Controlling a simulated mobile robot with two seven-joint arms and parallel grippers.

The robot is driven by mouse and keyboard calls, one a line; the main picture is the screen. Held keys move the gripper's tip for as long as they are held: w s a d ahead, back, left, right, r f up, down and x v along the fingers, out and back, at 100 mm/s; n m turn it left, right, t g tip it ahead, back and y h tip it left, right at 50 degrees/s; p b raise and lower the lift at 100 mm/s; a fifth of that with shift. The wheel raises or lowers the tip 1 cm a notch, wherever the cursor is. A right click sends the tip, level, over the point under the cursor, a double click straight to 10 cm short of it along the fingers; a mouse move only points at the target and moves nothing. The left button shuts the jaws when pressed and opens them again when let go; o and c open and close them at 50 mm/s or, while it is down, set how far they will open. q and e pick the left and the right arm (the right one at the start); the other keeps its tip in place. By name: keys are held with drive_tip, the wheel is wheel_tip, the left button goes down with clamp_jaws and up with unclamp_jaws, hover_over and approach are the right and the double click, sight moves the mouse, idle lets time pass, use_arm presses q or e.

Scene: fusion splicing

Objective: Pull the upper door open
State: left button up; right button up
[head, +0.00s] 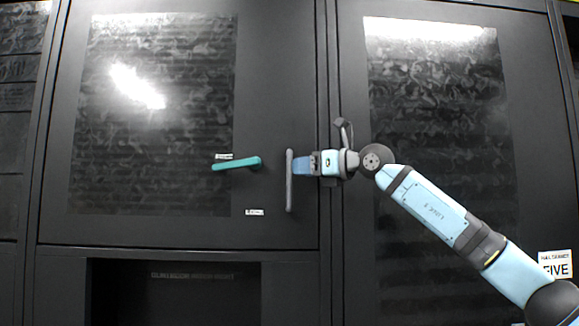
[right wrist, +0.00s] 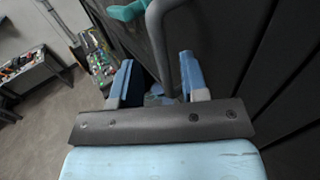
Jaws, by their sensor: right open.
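The upper door (head: 180,232) is a dark panel with a large dark glossy window, and it looks shut in the head view. A teal lever handle (head: 236,163) sits on it, and a grey vertical bar handle (head: 289,195) stands near its right edge. My right gripper (head: 299,167) is at the upper half of the grey bar, coming from the right. In the right wrist view my right gripper (right wrist: 155,88) has its blue fingers apart. The grey bar (right wrist: 160,40) shows beyond and between them; contact cannot be told. My left gripper is not in view.
A second dark door (head: 350,270) with a tall window is to the right, behind my right arm. A dark recess (head: 175,300) lies below the upper door. The right wrist view shows a shelf with small items (right wrist: 25,65) and open floor at left.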

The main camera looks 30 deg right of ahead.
drive_tip(key=shift+p+x, duration=0.3)
drive_tip(key=shift+x, duration=2)
clamp_jaws()
